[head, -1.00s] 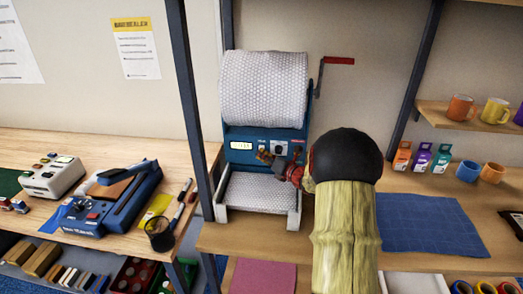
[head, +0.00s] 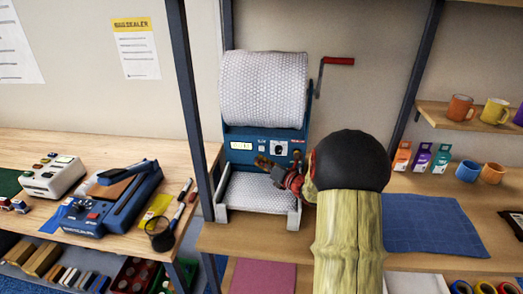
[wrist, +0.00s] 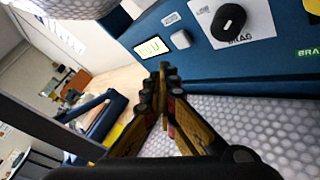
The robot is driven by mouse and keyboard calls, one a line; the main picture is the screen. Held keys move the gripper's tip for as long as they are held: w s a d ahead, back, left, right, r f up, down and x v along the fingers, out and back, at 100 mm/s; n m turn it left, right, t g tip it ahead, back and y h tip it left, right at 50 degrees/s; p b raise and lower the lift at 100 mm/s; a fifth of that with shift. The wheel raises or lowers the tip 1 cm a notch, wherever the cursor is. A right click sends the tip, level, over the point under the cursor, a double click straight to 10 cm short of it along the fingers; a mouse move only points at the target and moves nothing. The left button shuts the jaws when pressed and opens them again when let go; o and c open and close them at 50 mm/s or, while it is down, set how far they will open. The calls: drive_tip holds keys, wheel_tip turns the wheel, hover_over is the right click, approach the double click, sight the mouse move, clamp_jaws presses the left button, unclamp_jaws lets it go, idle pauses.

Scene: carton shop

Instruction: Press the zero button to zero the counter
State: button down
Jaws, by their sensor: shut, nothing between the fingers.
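The blue bubble-wrap dispenser (head: 235,133) stands on the bench, with its counter display (head: 241,146) lit on the front panel. In the wrist view the display (wrist: 153,48) shows blurred digits that look like zeros. The small white zero button (wrist: 181,39) sits right of the display, under a small label, and is uncovered. My gripper (head: 262,163) is shut and empty, in front of the dispenser just below the panel controls. In the wrist view its fingertips (wrist: 164,72) are together, below the button and apart from it.
A black drag knob (wrist: 228,20) is right of the button. The bubble-wrap roll (head: 264,90) is above, and a red-handled crank (head: 338,61) sticks out right. A dark shelf post (head: 186,100) stands left. A blue mat (head: 430,224) lies right.

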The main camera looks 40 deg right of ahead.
drive_tip(key=shift+s+a, duration=0.8)
drive_tip(key=shift+a, duration=0.15)
